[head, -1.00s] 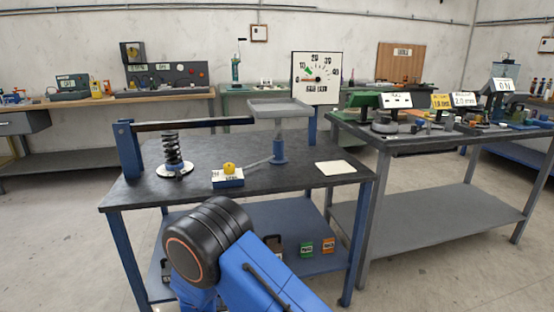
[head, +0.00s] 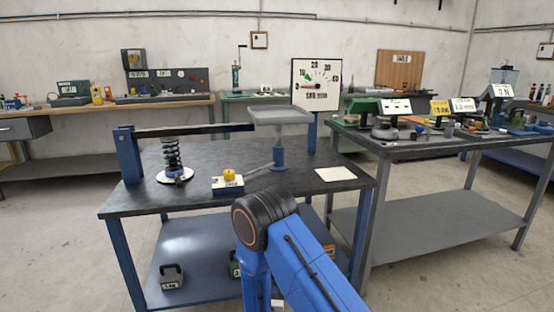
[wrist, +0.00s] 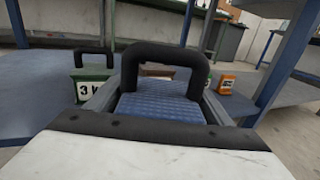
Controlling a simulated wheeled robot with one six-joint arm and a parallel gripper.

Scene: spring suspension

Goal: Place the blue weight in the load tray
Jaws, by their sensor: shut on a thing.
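The blue weight (wrist: 160,108) has a textured blue top and a black arched handle; it fills the middle of the wrist view. My gripper (wrist: 155,98) is shut on it, with a grey finger along its left and right sides. In the head view my gripper and the blue weight are hidden behind my arm, which reaches down beside the table.
The lower shelf (head: 195,250) carries a dark grey weight (head: 171,277), a green weight (wrist: 92,88) and an orange weight (wrist: 227,84). On the tabletop are a coil spring (head: 172,155), a yellow-topped blue box (head: 228,183) and a pale card (head: 336,174). A dial (head: 316,85) stands behind.

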